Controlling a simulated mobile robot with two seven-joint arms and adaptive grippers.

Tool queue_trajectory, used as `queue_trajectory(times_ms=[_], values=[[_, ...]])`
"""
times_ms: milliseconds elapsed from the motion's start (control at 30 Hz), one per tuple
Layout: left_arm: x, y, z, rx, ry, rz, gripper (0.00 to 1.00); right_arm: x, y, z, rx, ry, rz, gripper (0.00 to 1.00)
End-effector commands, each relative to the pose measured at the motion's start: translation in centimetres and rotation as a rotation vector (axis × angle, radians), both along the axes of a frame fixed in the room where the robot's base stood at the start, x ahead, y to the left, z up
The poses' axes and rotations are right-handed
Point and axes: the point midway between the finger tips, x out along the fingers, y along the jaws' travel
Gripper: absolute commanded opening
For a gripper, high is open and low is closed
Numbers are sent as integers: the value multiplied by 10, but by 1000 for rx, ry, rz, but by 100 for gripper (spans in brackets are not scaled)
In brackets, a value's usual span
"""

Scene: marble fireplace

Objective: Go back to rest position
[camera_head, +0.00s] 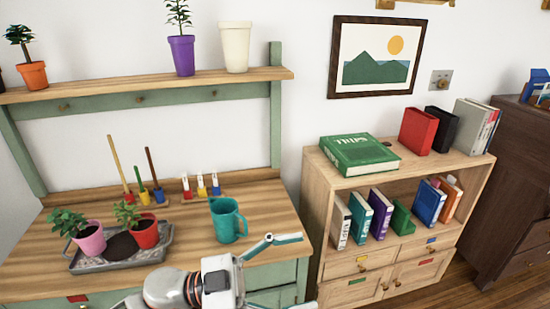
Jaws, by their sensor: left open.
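My left gripper (307,271) is at the bottom middle of the head view, in front of the potting bench's right front corner. Its two fingers are spread wide and point to the right, with nothing between them. The upper finger shows just below and right of a teal jug (227,220) on the bench top; they look apart, though depth is hard to judge. The lower finger is partly cut off by the bottom edge. My right gripper is not in view.
The wooden bench (190,240) holds a grey tray (155,256) with a pink pot (90,238) and a red pot (145,233), plus small tools behind. A bookcase (316,213) with books stands right. Floor (400,290) shows at lower right.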

Motion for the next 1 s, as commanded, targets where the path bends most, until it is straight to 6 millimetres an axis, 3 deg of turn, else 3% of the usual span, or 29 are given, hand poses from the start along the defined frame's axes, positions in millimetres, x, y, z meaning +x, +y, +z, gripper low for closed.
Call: queue_trajectory(times_ms=[133,233,367,433,567,700,833,1000], values=[[36,23,-13,-136,85,281,73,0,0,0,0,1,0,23],[58,50,-41,-163,159,485,73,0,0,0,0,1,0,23],[75,95,-100,-121,284,745,73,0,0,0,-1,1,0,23],[74,122,-141,-65,361,872,73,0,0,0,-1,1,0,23],[52,166,-217,73,505,1052,73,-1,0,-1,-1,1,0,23],[9,203,-290,238,649,1170,73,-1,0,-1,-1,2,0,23],[-31,226,-336,366,749,1222,73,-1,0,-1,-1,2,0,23],[-62,240,-363,451,816,1241,73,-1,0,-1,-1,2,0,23]])
